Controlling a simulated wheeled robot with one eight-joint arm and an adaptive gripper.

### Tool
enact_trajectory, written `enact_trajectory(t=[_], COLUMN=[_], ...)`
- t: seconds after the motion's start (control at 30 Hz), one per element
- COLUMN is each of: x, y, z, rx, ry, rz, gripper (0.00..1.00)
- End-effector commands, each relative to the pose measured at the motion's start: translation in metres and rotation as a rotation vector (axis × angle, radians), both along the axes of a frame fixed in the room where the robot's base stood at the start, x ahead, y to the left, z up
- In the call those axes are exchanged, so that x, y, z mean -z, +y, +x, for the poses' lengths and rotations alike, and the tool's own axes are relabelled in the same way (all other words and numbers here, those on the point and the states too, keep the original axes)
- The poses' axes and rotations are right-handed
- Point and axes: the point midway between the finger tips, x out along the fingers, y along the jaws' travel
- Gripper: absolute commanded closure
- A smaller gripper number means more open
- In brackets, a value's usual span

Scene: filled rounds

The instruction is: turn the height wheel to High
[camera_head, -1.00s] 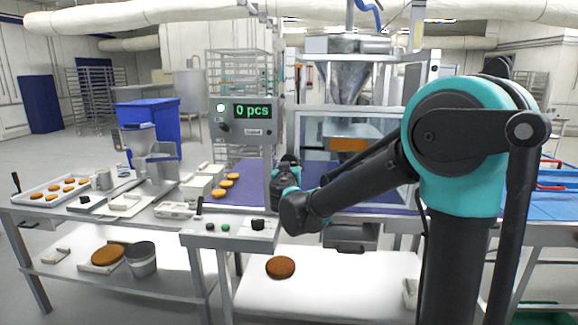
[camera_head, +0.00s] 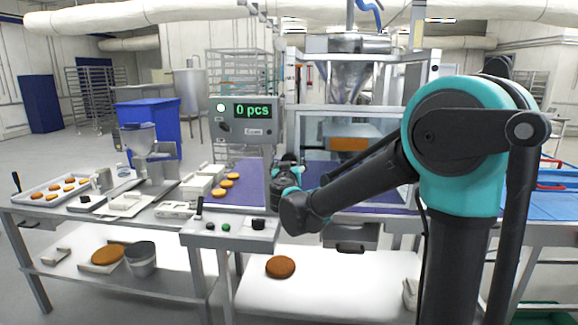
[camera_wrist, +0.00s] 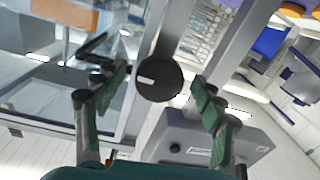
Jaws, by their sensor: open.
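The height wheel (camera_wrist: 159,77) looks to be the round black knob with a white pointer mark in the wrist view. It sits on a grey metal post. My gripper (camera_wrist: 158,92) is open, with one green-padded finger to the left of the wheel and one to the right. Gaps show between the pads and the wheel, so it is not gripped. No scale or High mark is legible. In the head view my gripper (camera_head: 286,172) is at the post beside the machine's clear guard, and the wheel is not distinguishable there.
A display box (camera_head: 246,119) reading 0 pcs stands left of my gripper. A control panel (camera_head: 230,233) with knobs and buttons lies below it. The clear guard (camera_head: 310,135) is close on the right. Orange rounds (camera_head: 219,193) lie on the purple belt (camera_head: 245,180).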

Motion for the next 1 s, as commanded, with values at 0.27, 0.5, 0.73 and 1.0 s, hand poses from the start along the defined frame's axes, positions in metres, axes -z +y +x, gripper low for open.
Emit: enact_trajectory(t=[0.27,0.5,0.73,1.0], x=[0.000,0.000,0.000,0.000], y=[0.000,-0.001,-0.002,-0.003], z=[-0.028,-0.078,-0.111,-0.120], rx=[-0.003,-0.004,-0.003,0.000], ry=[0.000,0.001,0.000,0.000], rz=[0.000,0.000,0.000,0.000], gripper=[0.30,0.30,0.30,0.30])
